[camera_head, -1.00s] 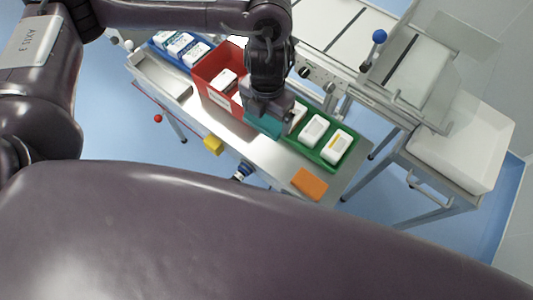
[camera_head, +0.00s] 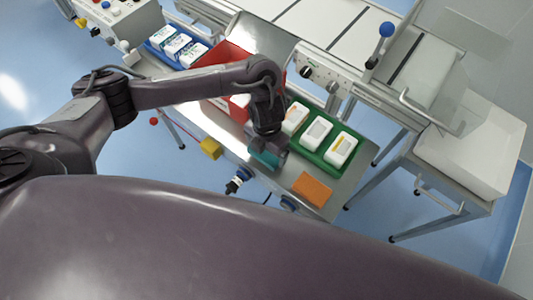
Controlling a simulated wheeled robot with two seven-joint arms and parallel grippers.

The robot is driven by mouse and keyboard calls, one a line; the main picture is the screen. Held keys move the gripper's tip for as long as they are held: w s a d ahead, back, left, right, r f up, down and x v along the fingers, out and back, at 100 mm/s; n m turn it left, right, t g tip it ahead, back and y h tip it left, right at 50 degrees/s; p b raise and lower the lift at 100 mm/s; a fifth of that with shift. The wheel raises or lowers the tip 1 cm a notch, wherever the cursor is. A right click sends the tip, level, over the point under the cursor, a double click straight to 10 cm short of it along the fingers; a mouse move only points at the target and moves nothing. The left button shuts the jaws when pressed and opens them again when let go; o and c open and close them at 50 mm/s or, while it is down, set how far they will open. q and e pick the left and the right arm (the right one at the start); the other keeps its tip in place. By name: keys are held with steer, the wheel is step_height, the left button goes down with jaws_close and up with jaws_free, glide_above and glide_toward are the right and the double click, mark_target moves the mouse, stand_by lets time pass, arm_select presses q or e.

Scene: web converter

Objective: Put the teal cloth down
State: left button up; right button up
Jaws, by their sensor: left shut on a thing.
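The teal cloth (camera_head: 266,157) is at the fingers of my left gripper (camera_head: 268,152), which is shut on it. Cloth and gripper are over the front part of the metal table, left of an orange cloth (camera_head: 311,189) that lies flat near the table's front right corner. I cannot tell whether the teal cloth touches the table. My right gripper is not in view.
A green tray (camera_head: 337,166) with white packs stands just right of the gripper. A red bin (camera_head: 222,54) is behind my left arm, and a blue tray (camera_head: 158,47) is at the back left. A yellow block (camera_head: 210,148) sits at the front edge. A white bin (camera_head: 462,160) stands at the right.

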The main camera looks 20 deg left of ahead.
arm_select(q)
step_height(320, 180, down, 3)
steer(key=shift+s+r+b, duration=0.1)
steer(key=shift+r+b, duration=0.1)
steer(key=shift+b, duration=0.2)
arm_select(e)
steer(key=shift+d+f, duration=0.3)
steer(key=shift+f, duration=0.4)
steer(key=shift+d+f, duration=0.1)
arm_select(q)
steer(key=o, duration=0.6)
steer(key=shift+f, duration=0.1)
